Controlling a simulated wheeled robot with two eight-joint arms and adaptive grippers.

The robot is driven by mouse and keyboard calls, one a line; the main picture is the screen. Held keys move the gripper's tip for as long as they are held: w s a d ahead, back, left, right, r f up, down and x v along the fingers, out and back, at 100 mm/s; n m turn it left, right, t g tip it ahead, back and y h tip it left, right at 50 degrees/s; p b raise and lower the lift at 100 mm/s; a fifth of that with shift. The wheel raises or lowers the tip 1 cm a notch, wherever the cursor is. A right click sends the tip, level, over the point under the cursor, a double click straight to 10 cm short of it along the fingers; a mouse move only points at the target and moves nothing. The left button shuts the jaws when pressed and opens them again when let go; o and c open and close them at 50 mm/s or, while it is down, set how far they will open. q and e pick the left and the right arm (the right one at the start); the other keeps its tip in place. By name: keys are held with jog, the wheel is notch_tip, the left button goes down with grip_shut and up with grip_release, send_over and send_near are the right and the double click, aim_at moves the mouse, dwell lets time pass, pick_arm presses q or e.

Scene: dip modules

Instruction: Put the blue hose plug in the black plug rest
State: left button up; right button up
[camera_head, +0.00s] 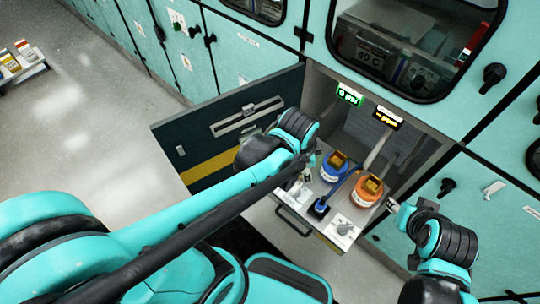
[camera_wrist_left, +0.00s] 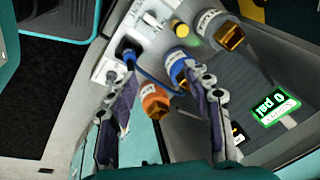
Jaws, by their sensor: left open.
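In the head view a small black plug rest (camera_head: 315,211) sits near the front of the open drawer. A blue hose plug (camera_head: 321,206) shows at its top, with a blue hose running back between the blue and orange collars; I cannot tell how fully it is seated. The plug and rest also show in the left wrist view (camera_wrist_left: 127,52). My left gripper (camera_wrist_left: 160,100) is open and empty, its fingers apart over the drawer; it also shows in the head view (camera_head: 306,168). My right gripper (camera_head: 393,205) is beside the drawer's right side; its jaw state is unclear.
A blue-collared module (camera_head: 333,171) and an orange-collared module (camera_head: 367,191) stand close behind the rest. A grey-collared module (camera_wrist_left: 222,30) shows in the left wrist view. White-plated switches (camera_head: 343,228) flank the rest.

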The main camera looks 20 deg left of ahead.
pick_arm(q)
jog(key=s+a+r+n+t, duration=0.4)
jog(key=a+n, duration=0.4)
jog(key=n, duration=0.3)
jog(key=shift+s+a+r+n+y, duration=0.3)
jog(key=shift+s+a+r+y, duration=0.1)
jog(key=shift+r, duration=0.35)
jog(key=shift+f, duration=0.1)
jog(key=shift+f, duration=0.15)
